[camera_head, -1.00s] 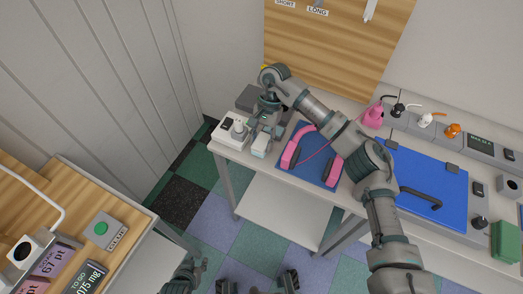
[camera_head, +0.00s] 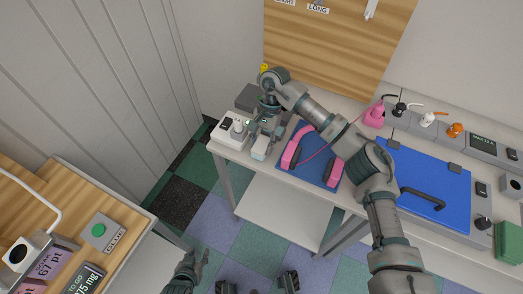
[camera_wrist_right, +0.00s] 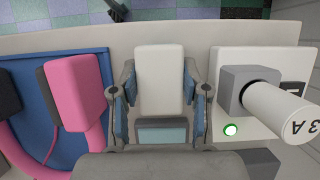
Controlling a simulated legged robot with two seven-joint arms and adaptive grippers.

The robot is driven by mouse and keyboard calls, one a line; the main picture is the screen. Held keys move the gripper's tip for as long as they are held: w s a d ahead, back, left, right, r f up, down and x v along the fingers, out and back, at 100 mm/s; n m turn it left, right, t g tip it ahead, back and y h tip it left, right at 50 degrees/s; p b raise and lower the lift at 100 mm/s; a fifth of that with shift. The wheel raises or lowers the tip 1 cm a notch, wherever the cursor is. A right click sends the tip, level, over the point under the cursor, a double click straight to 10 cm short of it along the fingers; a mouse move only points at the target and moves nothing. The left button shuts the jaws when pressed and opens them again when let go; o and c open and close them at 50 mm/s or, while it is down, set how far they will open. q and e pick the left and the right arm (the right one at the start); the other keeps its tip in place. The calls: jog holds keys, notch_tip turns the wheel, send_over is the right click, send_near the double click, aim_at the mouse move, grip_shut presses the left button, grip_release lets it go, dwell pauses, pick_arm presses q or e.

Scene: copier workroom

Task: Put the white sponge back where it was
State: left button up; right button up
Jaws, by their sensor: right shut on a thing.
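The white sponge (camera_wrist_right: 159,78) is a pale block, upright in the right wrist view between my right gripper's fingers (camera_wrist_right: 160,95). A pale teal part (camera_wrist_right: 163,133) shows at its near end. In the head view my right gripper (camera_head: 265,134) is shut on the sponge (camera_head: 261,145) near the front left of the white table (camera_head: 238,156). I cannot tell whether the sponge touches the table. My left gripper (camera_head: 200,262) hangs low over the floor, away from the table; its fingers are too small to judge.
A blue mat (camera_head: 317,170) with pink headphones (camera_head: 292,152) lies on the other side. A wooden desk (camera_head: 75,190) stands at left.

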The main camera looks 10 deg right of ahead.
jog(key=shift+f, duration=0.25)
jog(key=o, duration=1.5)
jog(key=shift+r, duration=0.1)
jog(key=v, duration=1.2)
